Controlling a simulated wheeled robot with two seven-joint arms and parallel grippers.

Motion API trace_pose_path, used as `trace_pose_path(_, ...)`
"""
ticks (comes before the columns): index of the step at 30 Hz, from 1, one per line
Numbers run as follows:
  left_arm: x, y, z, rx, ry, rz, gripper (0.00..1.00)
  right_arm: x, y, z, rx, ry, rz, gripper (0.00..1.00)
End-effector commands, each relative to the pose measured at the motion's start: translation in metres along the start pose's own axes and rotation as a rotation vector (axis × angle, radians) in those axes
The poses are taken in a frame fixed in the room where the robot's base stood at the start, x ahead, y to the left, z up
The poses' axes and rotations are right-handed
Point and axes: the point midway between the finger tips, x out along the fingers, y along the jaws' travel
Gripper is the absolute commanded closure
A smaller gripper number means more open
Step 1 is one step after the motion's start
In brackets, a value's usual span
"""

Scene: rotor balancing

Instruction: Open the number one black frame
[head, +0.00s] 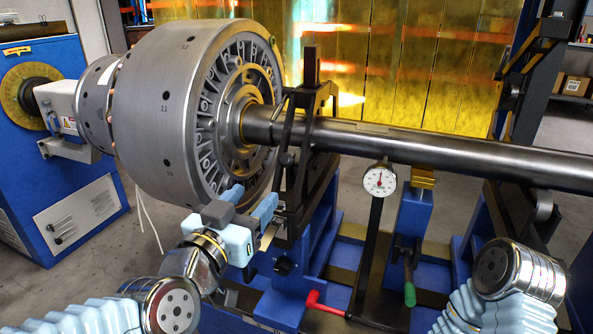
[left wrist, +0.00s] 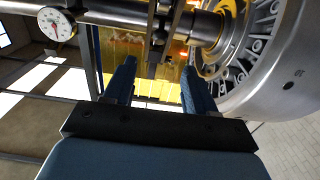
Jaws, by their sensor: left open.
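A black frame (head: 291,160) stands around the steel shaft (head: 430,148) just right of the big grey rotor (head: 165,100). A slim lever or handle on it slants up by the shaft. My left gripper (head: 258,214) is open and empty, low in front of this frame and below the rotor's face. In the left wrist view, the open fingers (left wrist: 158,88) point towards the frame (left wrist: 163,32), with a gap between them and it. A second black frame (head: 535,70) stands at the far right. My right gripper is out of the picture; only part of that arm shows.
A dial gauge (head: 380,180) on a black post stands under the shaft, right of the frame. A red handle (head: 322,303) and a green-tipped handle (head: 409,293) stick out low down. A blue machine housing (head: 70,185) stands at the left.

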Motion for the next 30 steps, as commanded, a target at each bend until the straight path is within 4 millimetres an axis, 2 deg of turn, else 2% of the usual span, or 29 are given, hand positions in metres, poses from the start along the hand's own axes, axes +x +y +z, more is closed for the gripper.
trace_pose_path(5,0.028,0.0,0.001,-0.003,-0.006,0.001,0.44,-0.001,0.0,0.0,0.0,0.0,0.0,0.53)
trace_pose_path(12,0.085,0.0,0.002,-0.005,-0.006,0.001,0.44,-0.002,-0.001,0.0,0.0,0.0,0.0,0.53)
trace_pose_path(18,0.12,0.0,0.001,-0.004,-0.005,0.001,0.44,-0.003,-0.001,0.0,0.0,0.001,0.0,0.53)
trace_pose_path(24,0.134,-0.001,0.001,-0.003,-0.003,0.0,0.44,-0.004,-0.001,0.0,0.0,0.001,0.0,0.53)
trace_pose_path(30,0.135,-0.001,0.001,-0.002,-0.003,-0.001,0.44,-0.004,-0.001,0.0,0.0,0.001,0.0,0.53)
